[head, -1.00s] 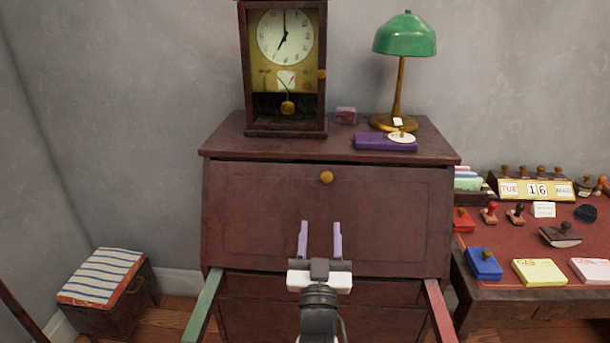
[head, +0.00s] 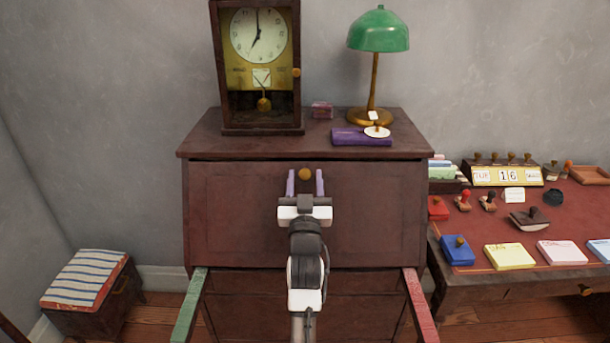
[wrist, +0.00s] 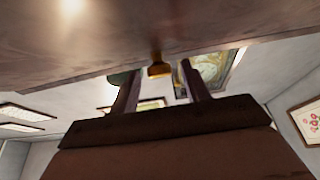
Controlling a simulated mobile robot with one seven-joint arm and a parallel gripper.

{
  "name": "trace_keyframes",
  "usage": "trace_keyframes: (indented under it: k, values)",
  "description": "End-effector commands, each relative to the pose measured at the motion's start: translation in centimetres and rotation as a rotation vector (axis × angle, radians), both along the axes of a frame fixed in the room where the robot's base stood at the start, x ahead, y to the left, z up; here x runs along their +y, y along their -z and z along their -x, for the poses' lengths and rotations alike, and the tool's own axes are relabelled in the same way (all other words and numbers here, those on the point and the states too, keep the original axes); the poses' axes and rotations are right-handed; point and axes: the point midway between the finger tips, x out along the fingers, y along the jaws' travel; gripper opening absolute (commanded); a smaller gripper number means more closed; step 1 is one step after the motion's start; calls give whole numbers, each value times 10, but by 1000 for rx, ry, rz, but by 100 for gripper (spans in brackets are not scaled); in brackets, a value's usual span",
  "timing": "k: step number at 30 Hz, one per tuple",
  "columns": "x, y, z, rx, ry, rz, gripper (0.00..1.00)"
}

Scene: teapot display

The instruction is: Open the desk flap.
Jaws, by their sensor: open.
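The desk flap (head: 235,215) is a dark reddish-brown panel, closed, on the front of the desk (head: 200,140). A round brass knob (head: 304,173) sits near its top middle. My gripper (head: 305,181) is open, with its two pale purple fingertips on either side of the knob in the head view. In the wrist view the knob (wrist: 158,70) shows between the fingers (wrist: 158,82), with the flap's surface (wrist: 70,60) across the top. Nothing shows the fingers touching the knob, and I cannot tell exactly how deep it sits between them.
A green bar (head: 189,308) and a red bar (head: 420,308) stick out below the flap, left and right. A clock (head: 258,75), a green lamp (head: 378,35) and a purple book (head: 350,137) stand on top. A side table (head: 480,225) is right, a striped stool (head: 85,280) left.

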Motion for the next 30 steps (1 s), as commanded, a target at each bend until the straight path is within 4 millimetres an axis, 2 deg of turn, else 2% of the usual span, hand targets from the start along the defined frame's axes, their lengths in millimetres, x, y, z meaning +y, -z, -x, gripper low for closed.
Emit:
trace_keyframes:
  k: [11,22,30]
  values:
    - [0,-2,-6,0,0,0,47]
    - [0,-2,-6,0,0,0,0]
    - [0,-1,-5,-7,0,0,0]
